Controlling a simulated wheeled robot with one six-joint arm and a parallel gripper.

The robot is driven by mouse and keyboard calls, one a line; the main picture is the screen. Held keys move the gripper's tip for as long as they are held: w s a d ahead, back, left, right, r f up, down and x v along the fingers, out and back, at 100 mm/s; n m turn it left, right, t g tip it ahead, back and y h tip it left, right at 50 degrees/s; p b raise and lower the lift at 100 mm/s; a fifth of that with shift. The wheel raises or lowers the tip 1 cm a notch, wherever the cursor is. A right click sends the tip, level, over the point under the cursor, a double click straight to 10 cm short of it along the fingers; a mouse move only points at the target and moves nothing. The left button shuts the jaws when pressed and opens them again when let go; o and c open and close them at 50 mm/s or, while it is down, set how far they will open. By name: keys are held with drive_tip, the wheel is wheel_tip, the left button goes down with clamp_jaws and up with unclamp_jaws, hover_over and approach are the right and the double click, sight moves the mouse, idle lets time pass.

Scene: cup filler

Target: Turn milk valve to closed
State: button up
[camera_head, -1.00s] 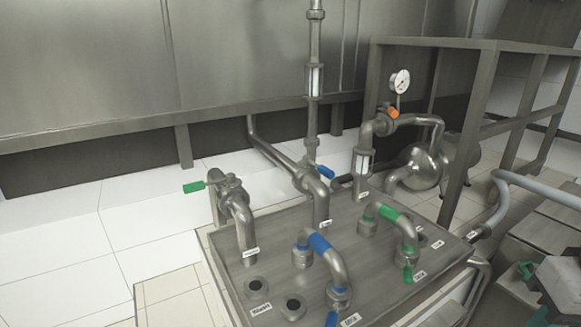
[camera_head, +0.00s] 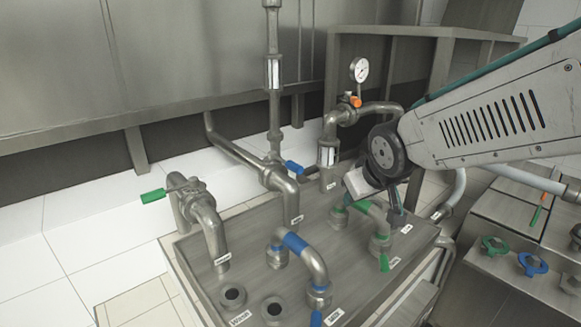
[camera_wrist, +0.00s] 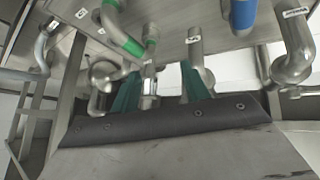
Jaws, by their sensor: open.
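Several valve handles show on the steel pipework, but the labels are too small for me to tell which one is the milk valve. A blue handle (camera_head: 293,167) sits on the rear middle pipe, and a green handle (camera_head: 152,196) sticks out left from the left pipe. My gripper (camera_head: 396,212) is above the right part of the panel, by the green-banded pipe (camera_head: 370,208). In the wrist view its green fingers (camera_wrist: 160,80) are apart, with nothing held between them.
The steel panel (camera_head: 215,275) carries several bent pipes and open ports. A gauge (camera_head: 359,70) with an orange handle (camera_head: 354,101) stands behind. A steel frame (camera_head: 440,60) rises at the back right. Green and blue wheels (camera_head: 532,263) sit on a unit at right.

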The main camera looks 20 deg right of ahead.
sight(293, 166)
drive_tip(key=w+a+f+n+t+y, duration=0.1)
drive_tip(key=w+t+y, duration=0.1)
drive_tip(key=w, duration=0.3)
drive_tip(key=w+a+f+n+t+y, duration=0.2)
drive_tip(key=w+t+y, duration=0.1)
drive_tip(key=w, duration=0.3)
drive_tip(key=w+a+f+n+t+y, duration=0.1)
drive_tip(key=w+n+t+y, duration=0.1)
drive_tip(key=w, duration=0.4)
drive_tip(key=shift+a+f+t+y, duration=0.15)
drive_tip(key=shift+t+y, duration=0.15)
drive_tip(key=shift+t, duration=0.3)
drive_tip(key=shift+a+f+t+y, duration=0.1)
drive_tip(key=shift+t+y, duration=0.2)
drive_tip(key=shift+t, duration=0.3)
drive_tip(key=shift+n, duration=0.3)
drive_tip(key=x, duration=0.7)
drive_tip(key=shift+w+a+r, duration=0.1)
drive_tip(key=shift+w+a, duration=0.1)
drive_tip(key=shift+w, duration=0.1)
clamp_jaws()
